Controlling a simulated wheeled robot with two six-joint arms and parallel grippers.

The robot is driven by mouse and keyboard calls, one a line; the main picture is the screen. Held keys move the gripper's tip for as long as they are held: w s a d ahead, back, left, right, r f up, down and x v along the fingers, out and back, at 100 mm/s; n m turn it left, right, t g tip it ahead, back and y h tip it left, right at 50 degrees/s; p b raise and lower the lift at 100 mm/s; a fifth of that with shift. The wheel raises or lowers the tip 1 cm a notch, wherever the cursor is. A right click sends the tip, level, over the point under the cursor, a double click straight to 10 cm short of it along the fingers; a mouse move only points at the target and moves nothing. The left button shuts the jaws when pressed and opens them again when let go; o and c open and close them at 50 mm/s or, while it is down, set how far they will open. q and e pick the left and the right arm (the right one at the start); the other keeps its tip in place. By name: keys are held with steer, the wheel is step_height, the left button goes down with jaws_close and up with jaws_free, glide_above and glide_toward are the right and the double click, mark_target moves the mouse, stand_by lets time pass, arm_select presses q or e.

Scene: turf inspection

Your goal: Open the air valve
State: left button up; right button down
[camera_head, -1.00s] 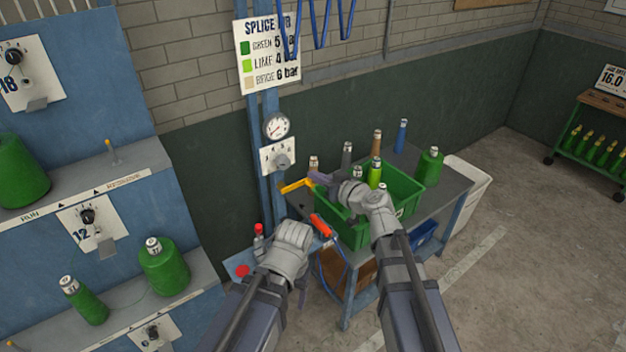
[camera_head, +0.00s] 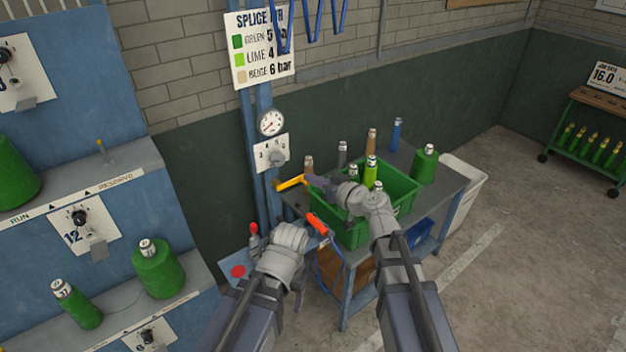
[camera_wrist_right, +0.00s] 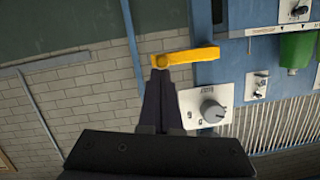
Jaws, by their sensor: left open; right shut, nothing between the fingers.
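The air valve's yellow lever (camera_head: 290,183) is at the blue post, below the dial and gauge. In the right wrist view the lever (camera_wrist_right: 195,56) lies nearly level across the picture, just beyond my fingertips. My right gripper (camera_head: 311,180) is shut and empty, its tips at the lever's right end in the head view. In the wrist view the right gripper (camera_wrist_right: 160,76) meets or nearly meets the lever's left end; I cannot tell if they touch. My left gripper (camera_head: 299,298) is open, low in front of the bench, its fingers mostly hidden.
A pressure gauge (camera_head: 270,122) and a dial plate (camera_head: 272,152) are on the post. A green crate (camera_head: 405,196) with bobbins stands on the bench. An orange-tipped tool (camera_head: 318,224) with a blue hose lies near my left wrist. Blue shelving (camera_head: 75,130) is at left.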

steer(key=shift+f, duration=0.2)
steer(key=s+a+f+m+y+b, duration=0.3)
steer(key=f+m+b, duration=0.6)
steer(key=m+b, duration=0.4)
steer(key=shift+a+f+m+y+b, duration=0.2)
steer(key=shift+a+m+y+b, duration=0.35)
steer(key=shift+b, duration=0.55)
steer(key=shift+a, duration=0.1)
